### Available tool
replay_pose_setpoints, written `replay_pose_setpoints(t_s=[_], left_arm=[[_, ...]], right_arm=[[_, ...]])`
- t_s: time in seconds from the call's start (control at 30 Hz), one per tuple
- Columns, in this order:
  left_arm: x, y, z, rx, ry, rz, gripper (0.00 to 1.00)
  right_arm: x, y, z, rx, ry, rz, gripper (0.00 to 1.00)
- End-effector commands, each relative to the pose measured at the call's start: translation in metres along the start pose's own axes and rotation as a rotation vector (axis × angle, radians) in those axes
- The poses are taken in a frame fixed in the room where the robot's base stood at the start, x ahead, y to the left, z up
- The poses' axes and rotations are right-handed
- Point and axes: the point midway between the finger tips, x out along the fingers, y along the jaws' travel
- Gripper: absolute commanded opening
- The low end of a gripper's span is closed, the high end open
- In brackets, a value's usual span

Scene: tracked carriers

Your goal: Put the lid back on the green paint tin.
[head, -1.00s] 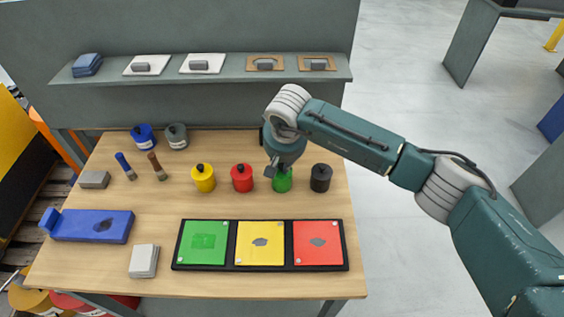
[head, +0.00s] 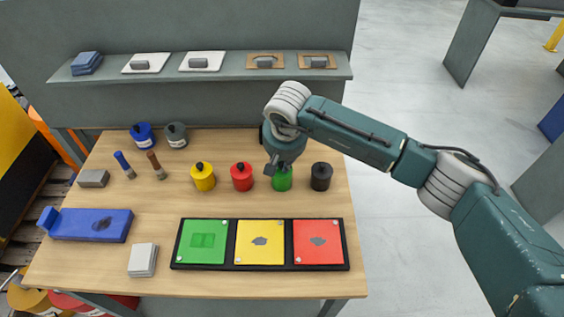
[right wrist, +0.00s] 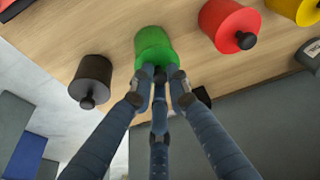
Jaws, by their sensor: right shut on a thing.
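The green paint tin (head: 282,183) stands on the wooden table, between the red tin and the black tin. My right gripper (head: 277,167) is right above it, pointing down. In the right wrist view the green tin (right wrist: 150,36) is upright, and the fingers (right wrist: 160,76) are shut at the top of its green lid (right wrist: 155,57), around the small knob, which they mostly hide. The lid lies over the tin's top; I cannot tell whether it is fully seated or slightly above the rim. My left gripper is not in view.
The red tin (head: 242,178) and black tin (head: 320,177) stand close on either side. A yellow tin (head: 203,178) is farther left. A black tray (head: 234,266) with green, yellow and red panels lies in front. Bare table shows between tins and tray.

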Motion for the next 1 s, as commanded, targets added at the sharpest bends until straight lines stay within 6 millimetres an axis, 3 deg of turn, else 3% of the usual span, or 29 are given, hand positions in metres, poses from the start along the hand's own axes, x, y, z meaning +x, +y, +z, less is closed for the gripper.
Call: replay_pose_setpoints(t_s=[1.0], left_arm=[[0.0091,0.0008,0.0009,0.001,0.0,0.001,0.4]], right_arm=[[0.0004,0.0001,0.0,-0.001,0.0,0.001,0.0]])
